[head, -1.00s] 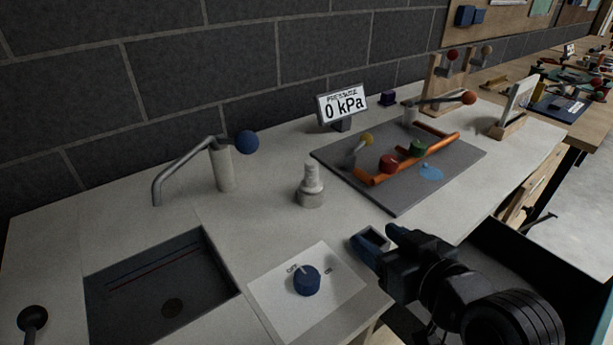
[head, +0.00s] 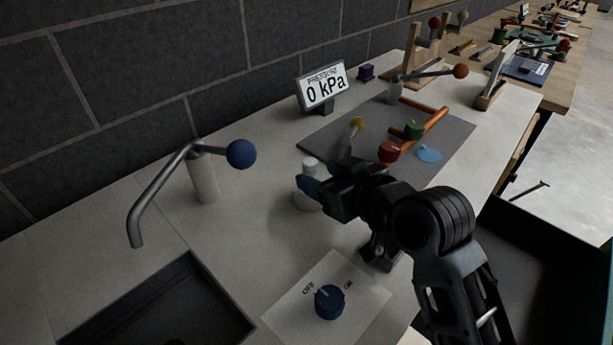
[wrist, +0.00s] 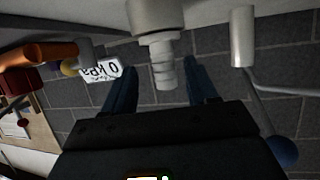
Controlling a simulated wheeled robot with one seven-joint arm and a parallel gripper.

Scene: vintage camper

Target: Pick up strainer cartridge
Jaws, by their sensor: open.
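The strainer cartridge appears to be the pale grey stepped cylinder (head: 304,201), standing upright on the counter. My gripper (head: 311,186) is in front of it in the head view and partly hides it. In the wrist view, which is upside down, the cartridge (wrist: 158,30) points its narrow ribbed end into the gap between the two blue fingers of my gripper (wrist: 162,82). The fingers are apart, one on each side of that end. I see no contact with the cartridge.
A tap with a blue ball handle (head: 241,154) stands left, above a sunken sink (head: 160,310). A blue knob (head: 329,302) is in front. Behind are a pressure sign (head: 324,87) and a grey board with orange pipes (head: 455,135). An open drawer (head: 535,255) lies right.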

